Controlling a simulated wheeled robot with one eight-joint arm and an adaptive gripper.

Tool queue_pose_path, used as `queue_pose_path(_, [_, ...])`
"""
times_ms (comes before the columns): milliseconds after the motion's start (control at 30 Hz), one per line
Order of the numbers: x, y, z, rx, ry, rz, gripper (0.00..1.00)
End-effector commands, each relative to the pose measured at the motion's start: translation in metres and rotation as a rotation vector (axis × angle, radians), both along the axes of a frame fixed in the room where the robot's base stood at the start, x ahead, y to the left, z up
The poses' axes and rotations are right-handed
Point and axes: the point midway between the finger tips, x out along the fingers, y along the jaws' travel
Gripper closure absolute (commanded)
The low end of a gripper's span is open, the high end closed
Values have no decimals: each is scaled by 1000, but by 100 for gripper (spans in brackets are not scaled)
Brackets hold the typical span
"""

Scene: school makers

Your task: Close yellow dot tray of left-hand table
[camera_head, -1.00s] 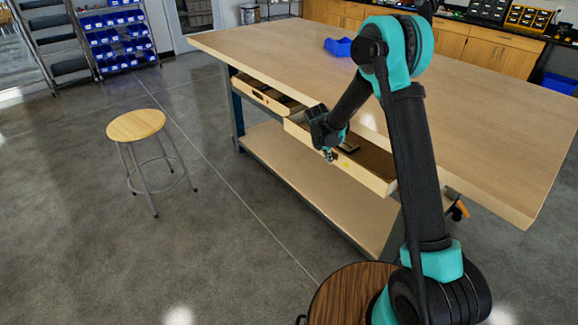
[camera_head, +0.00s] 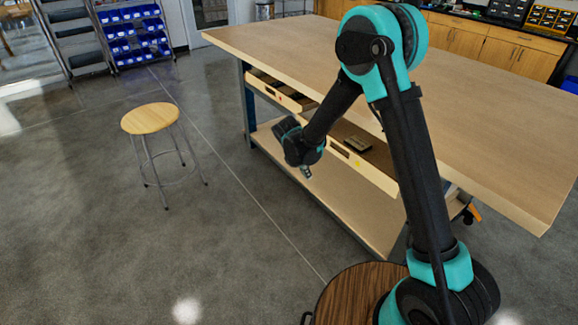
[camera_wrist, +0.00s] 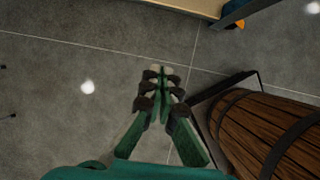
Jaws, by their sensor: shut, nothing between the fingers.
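The wooden worktable (camera_head: 460,110) has two pulled-out trays under its top. The nearer tray (camera_head: 378,176) has a small yellow dot on its pale front and stands open, with a small dark item (camera_head: 358,144) inside. In the wrist view my gripper (camera_wrist: 161,72) is shut and empty, over bare floor.
The farther tray (camera_head: 283,96) is also open, with dark contents. A lower shelf (camera_head: 340,196) runs beneath the trays. A round stool (camera_head: 150,118) stands on the left. Grey floor (camera_head: 220,240) lies clear between the stool and the table.

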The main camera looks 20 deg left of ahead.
Motion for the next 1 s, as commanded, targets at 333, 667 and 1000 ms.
queue_pose_path(333, [-44, 34, 15, 0, 0, 1, 100])
queue_pose_path(667, [-60, 46, 64, 0, 0, 1, 100])
queue_pose_path(1000, [-44, 35, 75, -30, -52, -5, 100])
